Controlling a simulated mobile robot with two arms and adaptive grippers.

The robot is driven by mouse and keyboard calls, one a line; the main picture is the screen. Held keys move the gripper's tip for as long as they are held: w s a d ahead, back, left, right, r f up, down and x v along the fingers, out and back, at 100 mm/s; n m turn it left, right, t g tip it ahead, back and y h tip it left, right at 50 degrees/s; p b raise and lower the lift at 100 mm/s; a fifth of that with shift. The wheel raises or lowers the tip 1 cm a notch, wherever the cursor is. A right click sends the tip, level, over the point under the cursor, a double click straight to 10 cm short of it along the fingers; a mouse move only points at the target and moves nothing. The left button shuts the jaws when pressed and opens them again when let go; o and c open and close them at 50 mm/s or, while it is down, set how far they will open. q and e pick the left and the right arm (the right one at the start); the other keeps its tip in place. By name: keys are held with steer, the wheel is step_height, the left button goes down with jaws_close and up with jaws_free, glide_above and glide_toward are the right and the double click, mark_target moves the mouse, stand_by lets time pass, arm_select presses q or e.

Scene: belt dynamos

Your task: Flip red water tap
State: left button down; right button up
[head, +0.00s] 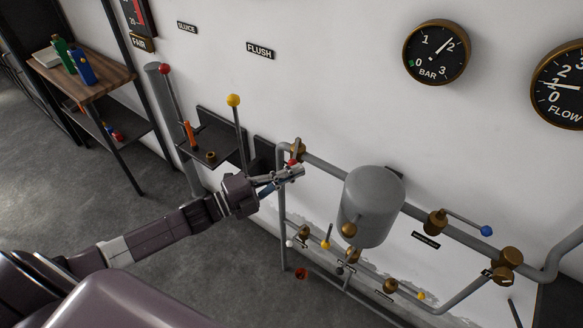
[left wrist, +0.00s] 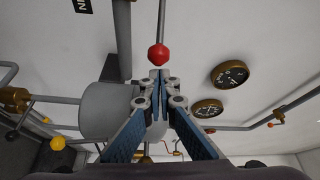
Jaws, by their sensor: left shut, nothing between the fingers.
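The red tap knob (left wrist: 158,54) is a faceted ball on a grey rod in the left wrist view, just beyond my fingertips. In the head view a small red part (head: 292,162) shows beside my fingers, by a brass valve (head: 298,150) on the grey pipe; most of the lever is hidden. My left gripper (head: 300,172) is shut and empty. Its closed blue-padded fingers (left wrist: 160,76) point at the knob in the left wrist view; I cannot tell whether they touch it. My right gripper is not in view.
A grey tank (head: 373,205) and pipes stand right of my gripper. A blue-knobbed lever (head: 486,231) is farther right. Yellow (head: 233,100) and red (head: 164,69) knobbed levers stand left, near dark wall shelves. A wooden-topped table (head: 95,82) is far left. Floor beneath my arm is clear.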

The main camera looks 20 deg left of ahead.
arm_select(q)
steer(key=shift+w+a+f, duration=0.1)
steer(key=shift+a, duration=0.25)
steer(key=a+m+g+h+b, duration=0.2)
steer(key=a+b, duration=0.4)
steer(key=b, duration=0.3)
steer(key=shift+a+m+g+h, duration=0.2)
steer(key=shift+m+g+h, duration=0.2)
steer(key=shift+g+h, duration=0.2)
stand_by(0.3)
steer(key=shift+a, duration=0.1)
stand_by(0.4)
